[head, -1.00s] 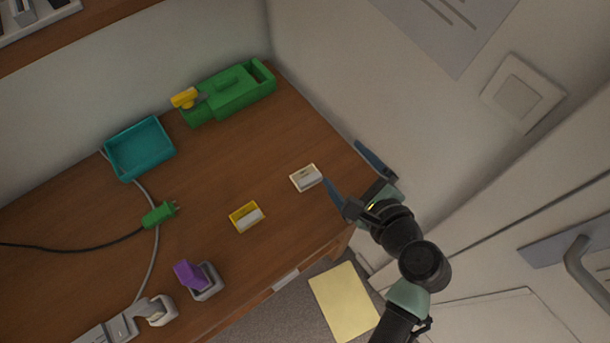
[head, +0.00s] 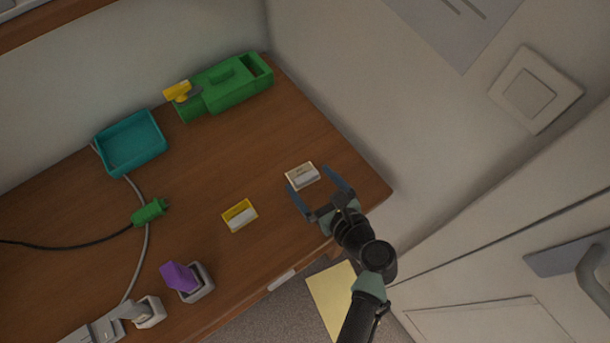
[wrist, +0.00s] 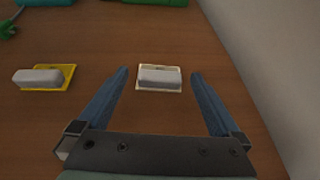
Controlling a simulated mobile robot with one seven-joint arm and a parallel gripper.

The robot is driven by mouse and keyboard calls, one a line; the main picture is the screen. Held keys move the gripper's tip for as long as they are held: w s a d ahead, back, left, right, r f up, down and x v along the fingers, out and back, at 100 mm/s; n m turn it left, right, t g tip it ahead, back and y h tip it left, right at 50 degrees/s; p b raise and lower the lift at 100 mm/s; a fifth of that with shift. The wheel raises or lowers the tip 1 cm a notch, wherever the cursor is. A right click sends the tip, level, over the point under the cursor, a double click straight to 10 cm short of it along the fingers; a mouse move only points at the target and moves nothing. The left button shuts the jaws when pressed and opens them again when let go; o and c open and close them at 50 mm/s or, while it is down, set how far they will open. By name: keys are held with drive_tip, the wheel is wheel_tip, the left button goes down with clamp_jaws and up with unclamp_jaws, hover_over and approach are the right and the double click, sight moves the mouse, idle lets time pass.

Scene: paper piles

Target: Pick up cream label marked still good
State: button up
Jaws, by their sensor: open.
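The cream label (head: 301,171) lies on the wooden desk near its right end, with a grey-white block on its lower part. In the wrist view the cream label (wrist: 159,72) sits between and just beyond the tips of my gripper. Its print is too small to read. My gripper (head: 320,182) is open and empty, with its two blue fingers on either side of the label's near edge. It also shows in the wrist view (wrist: 159,74). A similar yellow label (head: 236,211) with a grey-white block lies to the left, apart from my gripper.
A teal tray (head: 98,143), a green box-like object (head: 232,92), a green plug (head: 149,211) with cable and a purple object (head: 177,276) in a grey holder stand left and behind. The wall bounds the desk's right side. Bare desk surrounds the label.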

sight(305, 174)
drive_tip(key=x, duration=0.3)
drive_tip(key=shift+w+a+f, duration=0.1)
drive_tip(key=shift+w+f, duration=0.05)
drive_tip(key=shift+w, duration=0.1)
drive_tip(key=shift+c, duration=0.2)
drive_tip(key=c, duration=1.2)
